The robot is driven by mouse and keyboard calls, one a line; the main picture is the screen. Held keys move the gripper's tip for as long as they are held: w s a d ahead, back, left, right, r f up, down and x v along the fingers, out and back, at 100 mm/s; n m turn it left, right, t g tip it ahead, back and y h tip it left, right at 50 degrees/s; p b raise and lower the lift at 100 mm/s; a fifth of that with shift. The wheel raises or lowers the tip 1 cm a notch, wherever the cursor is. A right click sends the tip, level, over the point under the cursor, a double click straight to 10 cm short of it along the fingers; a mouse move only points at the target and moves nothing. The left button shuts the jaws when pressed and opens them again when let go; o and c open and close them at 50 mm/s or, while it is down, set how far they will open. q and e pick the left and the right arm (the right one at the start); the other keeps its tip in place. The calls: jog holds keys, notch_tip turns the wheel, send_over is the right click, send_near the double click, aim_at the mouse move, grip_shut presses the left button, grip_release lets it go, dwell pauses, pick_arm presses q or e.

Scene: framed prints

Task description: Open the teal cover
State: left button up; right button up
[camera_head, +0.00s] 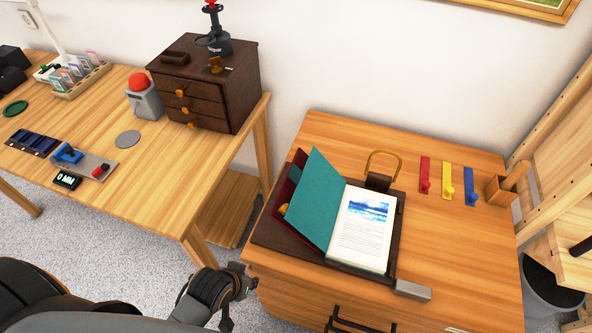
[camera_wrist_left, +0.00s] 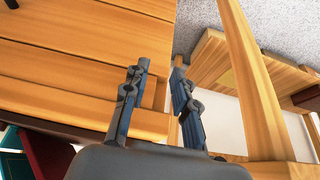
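The teal cover (camera_head: 317,199) belongs to a book lying on a dark board on the right cabinet. It stands raised and tilted to the left, with the printed page (camera_head: 362,228) exposed to its right. A dark red cover (camera_head: 284,190) shows behind it on the left. A teal patch (camera_wrist_left: 12,150) and a red panel (camera_wrist_left: 46,152) show at the lower left of the left wrist view. My left gripper (camera_head: 240,292) is below and left of the book, by the cabinet's front left edge, apart from the cover. In the wrist view it (camera_wrist_left: 158,78) is open and empty.
The cabinet top (camera_head: 440,250) also holds red, yellow and blue strips (camera_head: 447,181), a brass loop (camera_head: 384,160) and a grey block (camera_head: 412,291). A second table (camera_head: 160,180) with a dark drawer box (camera_head: 212,85) stands left, across a gap.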

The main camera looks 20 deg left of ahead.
pick_arm(q)
notch_tip(320, 180, up, 6)
jog(key=n+t+h+p, duration=0.1)
jog(key=n+t+h, duration=0.4)
jog(key=t, duration=0.4)
send_near(295, 172)
jog(key=shift+n+y, duration=0.5)
jog(key=shift+y, duration=0.1)
jog(key=x, duration=0.3)
jog(key=p+x, duration=0.1)
jog(key=x, duration=0.6)
jog(key=shift+s+d, duration=0.1)
jog(key=shift+d, duration=0.25)
pick_arm(e)
jog(key=r, duration=0.2)
jog(key=shift+a+r, duration=0.2)
jog(key=shift+r, duration=0.1)
pick_arm(q)
grip_shut()
pick_arm(e)
jog(key=shift+d, duration=0.1)
